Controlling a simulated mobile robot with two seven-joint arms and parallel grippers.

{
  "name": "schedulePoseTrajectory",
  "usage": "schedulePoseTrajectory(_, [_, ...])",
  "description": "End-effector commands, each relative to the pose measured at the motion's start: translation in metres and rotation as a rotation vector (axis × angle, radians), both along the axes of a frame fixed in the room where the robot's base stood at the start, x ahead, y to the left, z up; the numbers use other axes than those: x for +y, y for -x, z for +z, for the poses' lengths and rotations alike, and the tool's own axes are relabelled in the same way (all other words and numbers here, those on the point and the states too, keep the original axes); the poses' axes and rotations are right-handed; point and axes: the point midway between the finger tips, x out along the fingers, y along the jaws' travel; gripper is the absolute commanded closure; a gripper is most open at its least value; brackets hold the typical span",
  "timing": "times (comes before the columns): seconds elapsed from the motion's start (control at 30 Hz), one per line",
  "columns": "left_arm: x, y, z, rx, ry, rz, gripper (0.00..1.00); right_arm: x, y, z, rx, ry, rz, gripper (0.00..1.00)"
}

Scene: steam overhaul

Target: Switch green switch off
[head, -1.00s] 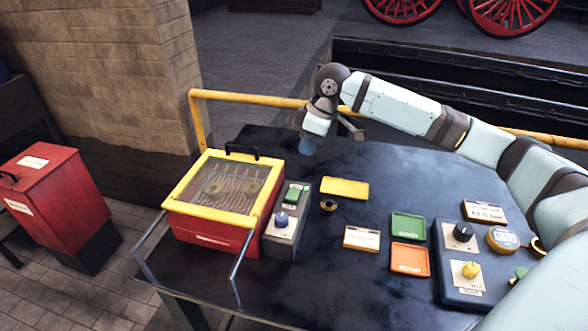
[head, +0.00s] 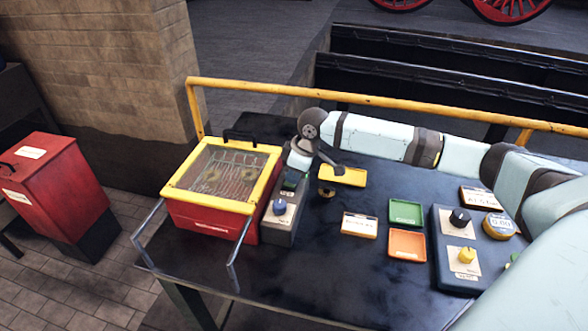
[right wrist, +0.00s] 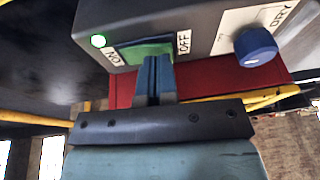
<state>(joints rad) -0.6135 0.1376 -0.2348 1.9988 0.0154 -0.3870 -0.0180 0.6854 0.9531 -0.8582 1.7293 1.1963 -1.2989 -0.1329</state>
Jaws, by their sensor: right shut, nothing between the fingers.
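The green switch (right wrist: 145,50) sits on a grey control box (head: 279,233) beside the red case with the yellow-framed lid. In the right wrist view its label reads ON on the left and OFF on the right. A small round lamp (right wrist: 98,41) near the ON end glows whitish green. In the head view my right gripper (head: 293,170) partly hides the switch. My left gripper is not in view.
A blue knob (right wrist: 256,45) is on the same box, next to the switch. The red case (head: 208,222) stands directly left. A yellow tray (head: 343,177), green tray (head: 405,211) and orange tray (head: 407,243) lie to the right. A yellow rail (head: 400,109) runs behind the table.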

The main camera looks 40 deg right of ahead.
Motion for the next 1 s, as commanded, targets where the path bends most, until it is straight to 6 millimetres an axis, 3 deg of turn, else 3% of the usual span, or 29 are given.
schedulePoseTrajectory(0.27, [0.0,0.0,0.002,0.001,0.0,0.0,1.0,0.001,0.001,0.0,-0.006,0.008,0.0,1.0])
schedulePoseTrajectory(0.73, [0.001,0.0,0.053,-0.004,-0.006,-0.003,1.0,0.009,0.008,-0.009,-0.163,0.191,0.0,1.0])
schedulePoseTrajectory(1.0, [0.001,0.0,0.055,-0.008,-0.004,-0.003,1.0,0.01,0.009,-0.016,-0.16,0.19,0.001,1.0])
